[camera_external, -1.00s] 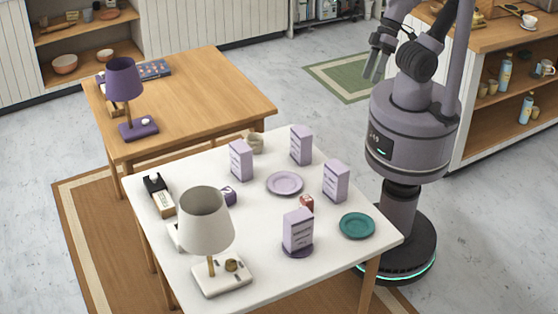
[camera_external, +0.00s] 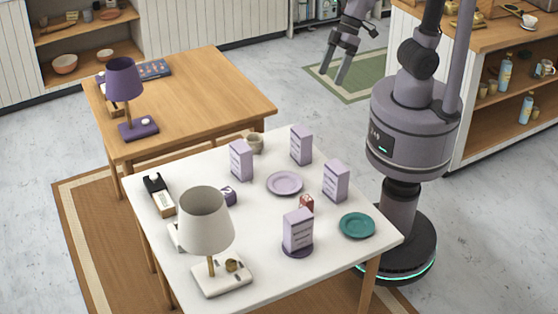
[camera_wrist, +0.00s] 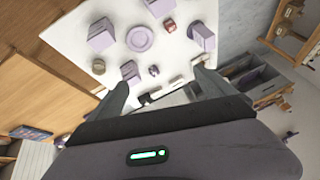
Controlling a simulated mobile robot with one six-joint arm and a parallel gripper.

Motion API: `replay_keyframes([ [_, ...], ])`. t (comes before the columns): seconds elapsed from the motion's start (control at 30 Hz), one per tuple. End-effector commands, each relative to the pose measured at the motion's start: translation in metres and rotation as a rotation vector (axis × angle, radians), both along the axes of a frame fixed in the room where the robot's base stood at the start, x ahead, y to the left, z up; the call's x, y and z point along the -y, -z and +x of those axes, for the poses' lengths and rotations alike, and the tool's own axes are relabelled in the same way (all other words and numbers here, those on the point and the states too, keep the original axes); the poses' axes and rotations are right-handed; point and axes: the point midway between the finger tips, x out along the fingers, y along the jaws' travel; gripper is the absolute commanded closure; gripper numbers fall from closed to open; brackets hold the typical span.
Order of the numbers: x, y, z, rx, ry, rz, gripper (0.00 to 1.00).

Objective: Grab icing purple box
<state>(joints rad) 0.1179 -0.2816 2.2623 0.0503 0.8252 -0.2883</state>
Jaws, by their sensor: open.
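Several similar light purple boxes stand upright on the white table (camera_external: 190,165): one at the back left (camera_external: 241,160), one at the back (camera_external: 301,145), one at the right (camera_external: 336,181), and one at the front (camera_external: 298,230) on a dark purple plate (camera_external: 297,250). I cannot read their labels, so I cannot tell which is the icing box. The wrist view also shows purple boxes, including one at left (camera_wrist: 102,35) and one at right (camera_wrist: 203,38). My gripper (camera_external: 335,70) is open and empty, raised beyond the table's far side, away from every box.
A lilac plate (camera_external: 284,183) lies amid the boxes, with a small red item (camera_external: 306,203) nearby. A teal plate (camera_external: 357,225), a beige cup (camera_external: 255,142), a purple mug (camera_external: 229,196) and a white lamp (camera_external: 206,225) share the table. A wooden table (camera_external: 220,85) adjoins behind.

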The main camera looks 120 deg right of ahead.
Motion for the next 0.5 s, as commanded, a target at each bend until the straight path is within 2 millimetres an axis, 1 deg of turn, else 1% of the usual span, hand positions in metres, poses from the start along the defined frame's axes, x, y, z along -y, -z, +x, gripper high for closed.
replay_keyframes([
  [0.03,0.02,0.011,0.041,-0.024,-0.032,-0.032,0.06],
  [0.07,0.033,0.021,0.065,-0.028,-0.057,-0.054,0.06],
  [0.1,0.051,0.038,0.095,-0.035,-0.091,-0.084,0.06],
  [0.17,0.078,0.068,0.131,-0.045,-0.138,-0.123,0.06],
  [0.2,0.094,0.088,0.15,-0.049,-0.165,-0.144,0.06],
  [0.3,0.125,0.132,0.18,-0.061,-0.217,-0.185,0.06],
  [0.33,0.131,0.142,0.185,-0.063,-0.228,-0.194,0.06],
  [0.4,0.141,0.158,0.193,-0.066,-0.245,-0.208,0.06],
  [0.47,0.143,0.17,0.197,-0.068,-0.252,-0.212,0.06],
  [0.5,0.143,0.179,0.2,-0.069,-0.255,-0.212,0.06],
])
